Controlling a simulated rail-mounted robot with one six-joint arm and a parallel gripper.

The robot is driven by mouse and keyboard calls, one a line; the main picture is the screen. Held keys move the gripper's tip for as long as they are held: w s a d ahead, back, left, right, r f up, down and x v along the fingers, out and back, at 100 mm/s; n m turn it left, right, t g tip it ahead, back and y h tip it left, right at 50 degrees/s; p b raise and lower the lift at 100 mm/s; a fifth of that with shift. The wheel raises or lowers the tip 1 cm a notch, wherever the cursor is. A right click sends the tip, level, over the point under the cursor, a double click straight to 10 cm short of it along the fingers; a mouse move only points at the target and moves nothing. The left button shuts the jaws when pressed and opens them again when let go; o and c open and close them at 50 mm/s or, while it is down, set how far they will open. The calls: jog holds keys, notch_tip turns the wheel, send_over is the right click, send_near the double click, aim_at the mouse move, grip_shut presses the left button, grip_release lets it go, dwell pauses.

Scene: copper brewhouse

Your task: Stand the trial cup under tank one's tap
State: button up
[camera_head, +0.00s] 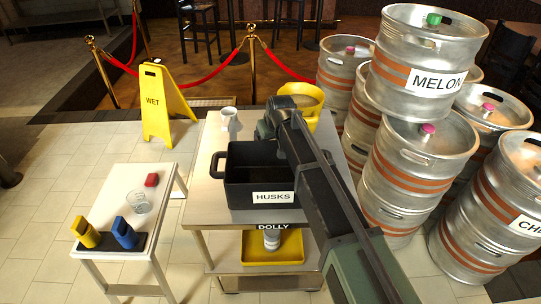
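A small white cup (228,117) stands upright at the back left of the steel dolly top (205,193). It may be the trial cup, but I see no label on it. My gripper (266,130) is at the far end of my arm, above the back of the dolly, right of the white cup and apart from it in the picture. Its fingers are too small and dark to tell whether they are open or shut. No tank or tap can be made out in this view.
A black HUSKS tub (235,185) and a yellow bucket (312,98) stand on the dolly. Kegs (405,185) crowd the right. A white side table (115,180) holds a clear glass (138,204). A yellow WET sign (155,100) and red rope (215,72) stand behind.

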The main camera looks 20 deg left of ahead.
jog(key=shift+x, duration=0.9)
jog(key=shift+s+r, duration=0.1)
jog(key=shift+r, duration=0.2)
jog(key=c, duration=0.7)
notch_tip(320, 180, up, 20)
jog(key=p, duration=2)
